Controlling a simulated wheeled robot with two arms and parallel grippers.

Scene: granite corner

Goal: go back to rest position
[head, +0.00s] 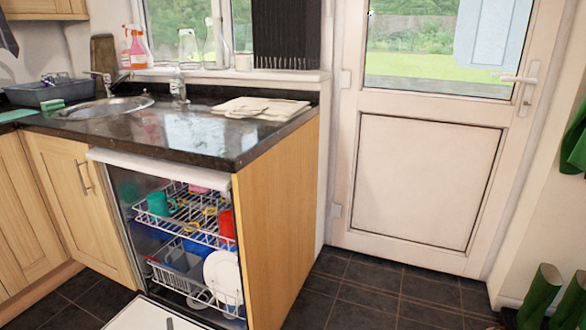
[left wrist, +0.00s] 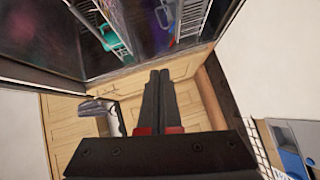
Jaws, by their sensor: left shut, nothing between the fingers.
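My left gripper (left wrist: 158,76) shows in the left wrist view with its two dark fingers together and nothing between them. Red parts sit at the finger bases. The fingers point toward the wooden cabinet fronts (left wrist: 95,120) and the dark edge of the counter or appliance. In the head view only a small grey tip at the bottom edge, over the open dishwasher door (head: 140,314), may belong to this gripper. My right gripper is in neither view.
The dishwasher stands open with its upper rack (head: 190,215) holding a teal mug (head: 158,203) and a red cup (head: 227,224), and a white plate (head: 222,272) below. The granite counter (head: 165,130) is above. Dark floor tiles (head: 375,295) are clear before the white door (head: 425,185). Green boots (head: 541,294) stand at right.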

